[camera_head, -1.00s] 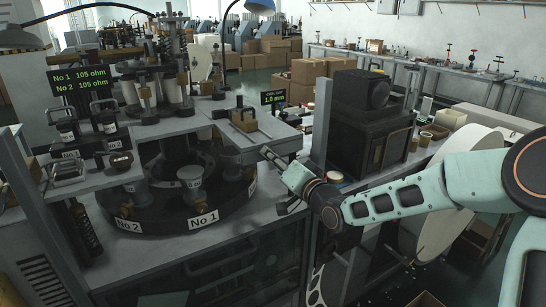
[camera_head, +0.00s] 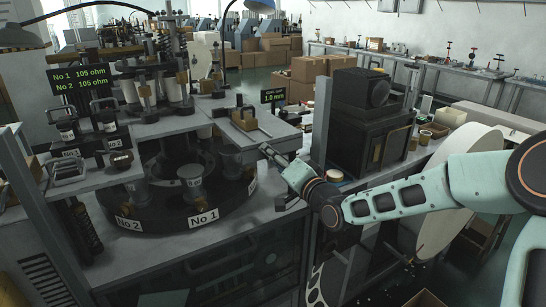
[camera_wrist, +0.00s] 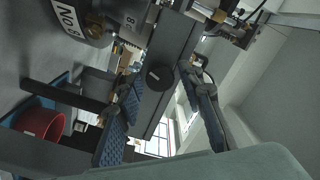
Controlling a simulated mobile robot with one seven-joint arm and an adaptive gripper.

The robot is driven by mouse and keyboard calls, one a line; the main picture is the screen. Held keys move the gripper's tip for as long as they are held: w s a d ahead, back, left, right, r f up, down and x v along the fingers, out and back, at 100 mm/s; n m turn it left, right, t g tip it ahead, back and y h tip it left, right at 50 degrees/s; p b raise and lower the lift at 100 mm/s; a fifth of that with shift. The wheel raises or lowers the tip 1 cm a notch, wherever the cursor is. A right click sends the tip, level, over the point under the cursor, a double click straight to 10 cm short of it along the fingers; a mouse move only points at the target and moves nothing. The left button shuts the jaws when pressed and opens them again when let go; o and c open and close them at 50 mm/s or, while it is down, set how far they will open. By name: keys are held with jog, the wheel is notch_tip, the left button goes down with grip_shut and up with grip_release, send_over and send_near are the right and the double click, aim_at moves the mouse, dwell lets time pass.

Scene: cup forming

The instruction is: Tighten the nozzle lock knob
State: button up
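A round dark knob (camera_wrist: 160,78) shows on a grey beam in the middle of the wrist view. It may be the nozzle lock knob, but no label shows there. The two fingers of my gripper (camera_wrist: 164,84) stand apart, one on each side of the knob in the picture. Their blue textured pads show and nothing is clamped between them. Whether they touch the knob cannot be told. In the head view my gripper (camera_head: 272,155) is by the right edge of the grey table plate (camera_head: 275,128), beside the machine. The knob cannot be made out there.
A round dark turntable (camera_head: 165,224) with numbered labels lies left of my gripper. A black boxy unit (camera_head: 372,125) stands close on the right. A display reading 1.0 mm (camera_head: 273,96) stands behind the plate. A red bucket (camera_wrist: 40,120) shows in the wrist view.

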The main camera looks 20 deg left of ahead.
jog(key=shift+o, duration=0.4)
jog(key=v, duration=1.2)
jog(key=shift+w+d, duration=0.1)
jog(key=shift+w, duration=0.05)
